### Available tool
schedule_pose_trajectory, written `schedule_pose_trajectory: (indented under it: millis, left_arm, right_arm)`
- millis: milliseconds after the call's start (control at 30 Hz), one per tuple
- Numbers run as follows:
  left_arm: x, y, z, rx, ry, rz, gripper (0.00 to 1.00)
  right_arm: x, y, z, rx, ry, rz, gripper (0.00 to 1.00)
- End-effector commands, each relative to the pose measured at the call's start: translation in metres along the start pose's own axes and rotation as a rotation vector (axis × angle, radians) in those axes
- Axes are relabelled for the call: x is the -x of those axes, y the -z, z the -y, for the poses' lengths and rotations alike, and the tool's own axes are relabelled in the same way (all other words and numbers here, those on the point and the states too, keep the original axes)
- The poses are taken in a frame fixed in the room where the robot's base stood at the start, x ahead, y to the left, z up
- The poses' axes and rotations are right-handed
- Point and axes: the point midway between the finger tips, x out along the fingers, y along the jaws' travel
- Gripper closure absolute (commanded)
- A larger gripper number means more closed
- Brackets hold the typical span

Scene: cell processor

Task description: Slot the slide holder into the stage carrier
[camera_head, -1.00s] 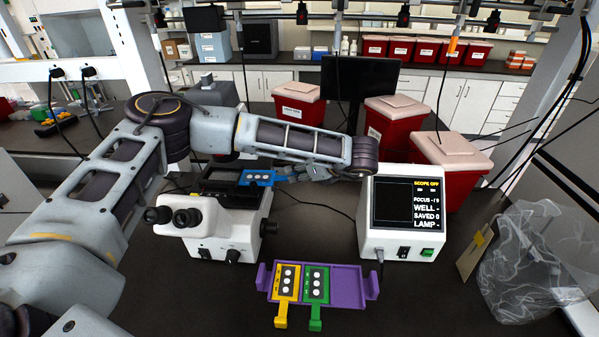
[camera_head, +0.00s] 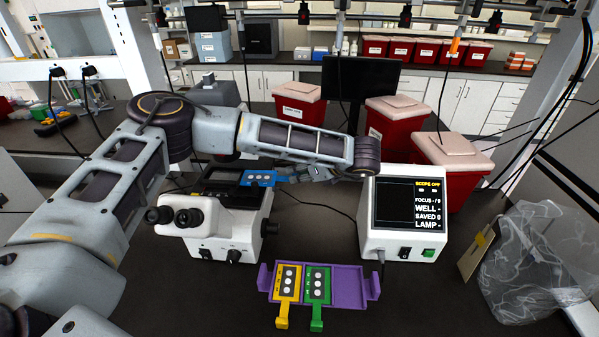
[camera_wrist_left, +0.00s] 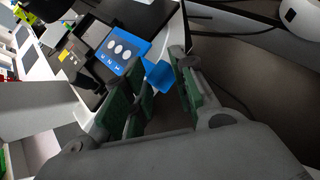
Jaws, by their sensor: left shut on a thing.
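The blue slide holder (camera_head: 258,178), with three white round spots, sits at the right side of the microscope's dark stage carrier (camera_head: 222,185). In the left wrist view the blue holder (camera_wrist_left: 122,50) lies against the dark carrier (camera_wrist_left: 92,37), partly over its edge. I cannot tell whether it is fully seated. My left gripper (camera_head: 290,177) reaches in from the right of the stage and is shut on the holder's blue handle. In the left wrist view my left gripper (camera_wrist_left: 160,90) has its green-padded fingers around the handle tab (camera_wrist_left: 160,76). My right gripper is not in view.
The white microscope (camera_head: 225,228) stands beneath the stage. A purple rack (camera_head: 347,287) holds a yellow holder (camera_head: 287,283) and a green holder (camera_head: 317,286). A control box (camera_head: 400,238) reads "SCOPE OFF". Red bins (camera_head: 300,106) stand behind. A clear bag (camera_head: 535,260) lies at right.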

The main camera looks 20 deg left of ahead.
Motion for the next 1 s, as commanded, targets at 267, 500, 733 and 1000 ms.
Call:
schedule_pose_trajectory:
  millis: [267, 500, 733, 1000]
  left_arm:
    - [0.0005, -0.0008, 0.0003, -0.049, -0.014, -0.003, 1.0]
    - [0.0007, 0.0, 0.0004, -0.049, -0.013, -0.003, 1.0]
    - [0.0002, 0.0015, 0.0004, -0.049, -0.012, -0.004, 1.0]
    - [0.0006, 0.0011, 0.0003, -0.05, -0.012, -0.004, 1.0]
  right_arm:
    - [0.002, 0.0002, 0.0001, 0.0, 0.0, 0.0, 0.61]
    - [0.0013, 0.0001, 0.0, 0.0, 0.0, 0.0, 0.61]
    - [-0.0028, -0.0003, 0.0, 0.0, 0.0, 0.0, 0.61]
    - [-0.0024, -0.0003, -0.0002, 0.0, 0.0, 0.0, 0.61]
